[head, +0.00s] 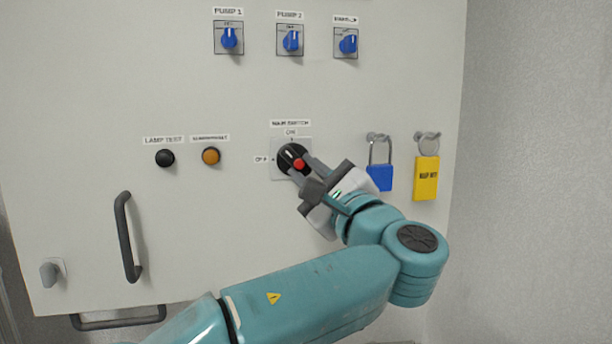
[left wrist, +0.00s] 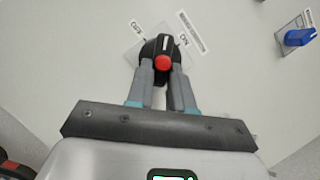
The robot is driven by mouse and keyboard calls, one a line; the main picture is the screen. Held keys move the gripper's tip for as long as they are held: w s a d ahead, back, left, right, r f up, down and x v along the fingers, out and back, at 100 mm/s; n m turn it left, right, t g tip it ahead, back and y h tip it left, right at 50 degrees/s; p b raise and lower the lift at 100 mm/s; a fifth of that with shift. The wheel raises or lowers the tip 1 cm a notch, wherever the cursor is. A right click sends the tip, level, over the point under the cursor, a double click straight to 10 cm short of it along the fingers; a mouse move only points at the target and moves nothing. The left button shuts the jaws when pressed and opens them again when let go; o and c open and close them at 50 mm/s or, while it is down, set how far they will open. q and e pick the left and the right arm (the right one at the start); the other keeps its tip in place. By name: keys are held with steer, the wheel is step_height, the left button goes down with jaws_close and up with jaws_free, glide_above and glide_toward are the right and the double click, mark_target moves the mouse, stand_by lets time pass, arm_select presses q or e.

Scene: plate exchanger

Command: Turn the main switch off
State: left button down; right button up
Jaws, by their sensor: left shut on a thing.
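The main switch (head: 287,154) is a black rotary knob with a red part and a white mark, on a light square plate in the middle of the panel. Its labels read ON at the top and OFF at the left. In the head view the white mark points up and left, between the two labels. My left gripper (head: 302,167) is shut on the knob. In the left wrist view the knob (left wrist: 160,47) shows between and just beyond the fingertips of my left gripper (left wrist: 162,66). The fingers hide part of the knob. My right gripper is not in view.
Three blue rotary switches (head: 229,38) sit along the top of the panel. A black button (head: 165,158) and an orange button (head: 211,156) are left of the main switch. A blue padlock (head: 379,177) and a yellow tag (head: 426,178) hang close at right. A dark handle (head: 127,237) juts out at left.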

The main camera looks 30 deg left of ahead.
arm_select(q)
steer(key=n, duration=0.1)
steer(key=n+g+p, duration=0.1)
steer(key=n, duration=0.1)
steer(key=r+n+g, duration=0.1)
steer(key=n, duration=0.1)
steer(key=shift+w+d+h+p, duration=0.15)
steer(key=shift+w+h+p, duration=0.1)
steer(key=shift+h+p, duration=0.1)
steer(key=shift+r+n+g+h+p, duration=0.2)
steer(key=shift+n+g+h+p, duration=0.25)
steer(key=shift+n, duration=0.8)
steer(key=shift+r+n+g+h+p, duration=0.2)
steer(key=shift+n+p, duration=0.3)
steer(key=shift+n, duration=0.75)
steer(key=c, duration=1)
jaws_free()
steer(key=v, duration=1.6)
steer(key=shift+b, duration=0.35)
steer(key=shift+w, duration=0.2)
steer(key=shift+w+d+f, duration=0.1)
